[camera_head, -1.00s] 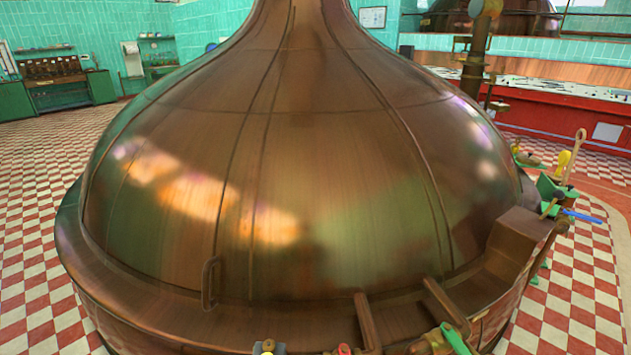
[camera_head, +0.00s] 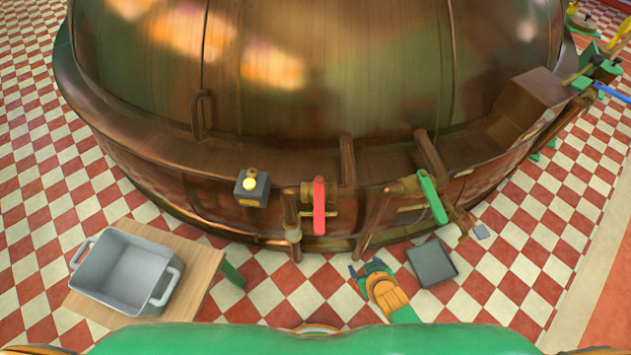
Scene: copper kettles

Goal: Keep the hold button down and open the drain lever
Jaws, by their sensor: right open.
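A yellow round button (camera_head: 249,184) sits on a dark box (camera_head: 253,197) at the copper kettle's front rim; I take it for the hold button. A red lever (camera_head: 319,205) hangs straight down on a pipe to its right. A green lever (camera_head: 432,198) slants on another pipe farther right. I see no label telling which is the drain lever. My right gripper (camera_head: 367,266) is open and empty, in front of the kettle and below the levers in the picture, touching neither. My left gripper is out of view.
A grey two-handled tub (camera_head: 130,270) stands on a wooden table (camera_head: 202,262) at left. A dark square tray (camera_head: 431,264) shows right of my right gripper. The copper kettle (camera_head: 330,75) fills the back. Checkered floor (camera_head: 520,260) is clear at right.

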